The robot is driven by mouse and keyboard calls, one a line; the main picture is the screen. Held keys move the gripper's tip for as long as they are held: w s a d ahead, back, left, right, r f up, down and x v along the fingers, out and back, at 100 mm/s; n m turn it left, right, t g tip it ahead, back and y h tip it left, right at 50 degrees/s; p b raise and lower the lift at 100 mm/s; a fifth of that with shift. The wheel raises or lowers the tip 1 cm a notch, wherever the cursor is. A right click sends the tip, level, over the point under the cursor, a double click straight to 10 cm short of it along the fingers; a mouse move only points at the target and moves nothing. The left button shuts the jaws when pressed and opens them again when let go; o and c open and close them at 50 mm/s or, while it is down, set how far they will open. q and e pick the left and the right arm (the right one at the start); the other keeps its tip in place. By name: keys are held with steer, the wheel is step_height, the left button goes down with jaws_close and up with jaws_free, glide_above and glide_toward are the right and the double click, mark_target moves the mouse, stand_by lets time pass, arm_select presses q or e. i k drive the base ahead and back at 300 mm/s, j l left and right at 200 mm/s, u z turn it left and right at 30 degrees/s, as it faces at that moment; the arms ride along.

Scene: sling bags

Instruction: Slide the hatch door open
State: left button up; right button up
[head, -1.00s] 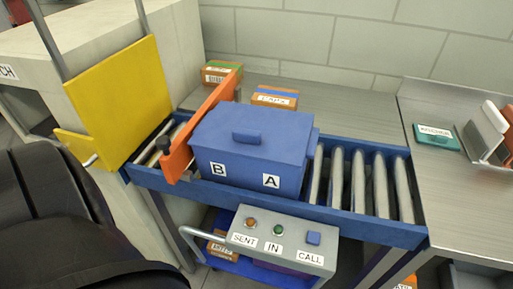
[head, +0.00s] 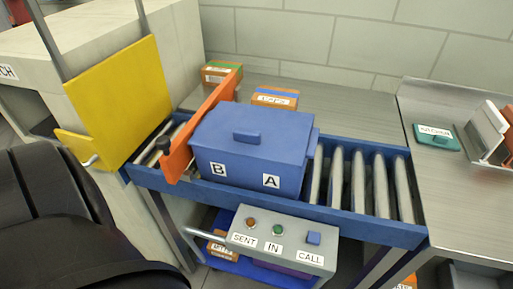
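A yellow hatch door (head: 122,100) stands at the left of the roller conveyor, between two grey upright rails on a pale wall. A yellow flange with a small metal handle (head: 90,161) sticks out at its lower left. The door's lower edge is down near the conveyor's left end. Neither gripper shows in the head view. A dark arm link of mine fills the lower left.
A blue lidded box (head: 250,150) marked B and A sits on the conveyor rollers (head: 358,185). An orange bar (head: 200,128) stands between box and door. A grey control panel (head: 277,240) is in front. Small cartons (head: 275,97) stand behind.

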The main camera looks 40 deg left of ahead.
mark_target(120, 100)
steer(key=u, duration=2.6)
